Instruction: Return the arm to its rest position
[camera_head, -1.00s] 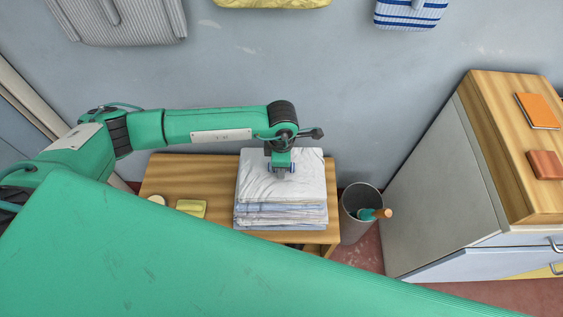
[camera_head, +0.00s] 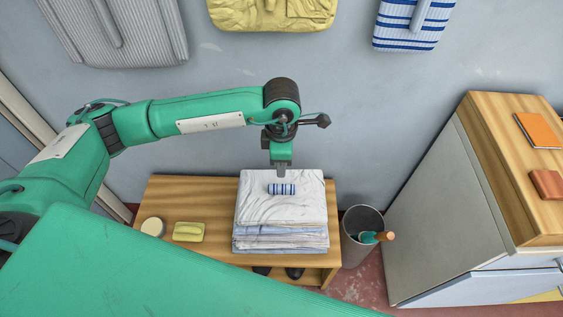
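My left gripper (camera_head: 281,172) hangs fingers down above the stack of folded laundry (camera_head: 252,218) on the wooden table. It is empty and appears open, its fingertips apart from everything. A small folded or rolled cloth with blue and white stripes (camera_head: 282,189) lies on top of the stack, just below the gripper. My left arm (camera_head: 200,112) stretches in from the left, with its elbow bent down at the wrist end. My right gripper is not in view.
The wooden table (camera_head: 185,190) holds a round pale tin (camera_head: 153,227) and a yellow item (camera_head: 188,232). A grey bin (camera_head: 362,222) stands right of it. A cabinet (camera_head: 440,215) is further right. Bags or cloths, one yellow (camera_head: 272,12), hang on the wall.

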